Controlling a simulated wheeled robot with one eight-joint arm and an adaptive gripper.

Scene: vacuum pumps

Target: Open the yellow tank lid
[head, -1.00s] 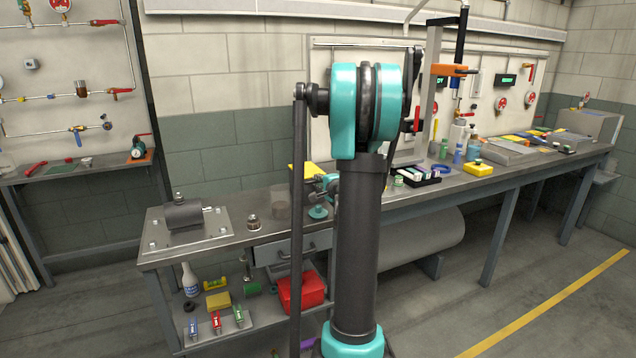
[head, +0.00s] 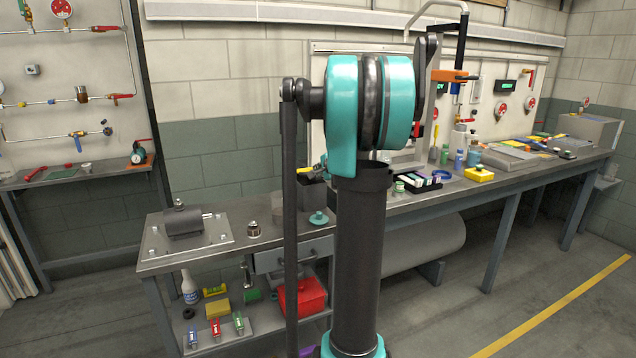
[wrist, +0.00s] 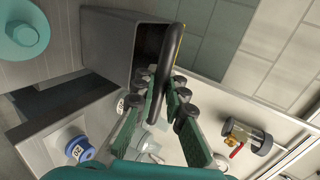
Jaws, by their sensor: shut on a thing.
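The tank is a grey box (wrist: 112,48) in the wrist view, with a dark open side facing my gripper. In the head view part of the tank (head: 281,205) shows on the bench behind my dark arm link. The lid (wrist: 166,65) appears edge-on in the wrist view, as a dark slab with a thin yellow edge. My gripper (wrist: 168,95) has its green-padded fingers shut on it, beside the tank's opening. In the head view only a little yellow (head: 305,170) shows by my gripper (head: 318,174); my arm hides the rest.
A small metal jar (head: 254,229) and a pump plate (head: 188,235) stand to the left. Bottles (head: 459,158) and a yellow box (head: 479,174) are farther right. A red box (head: 301,298) sits below.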

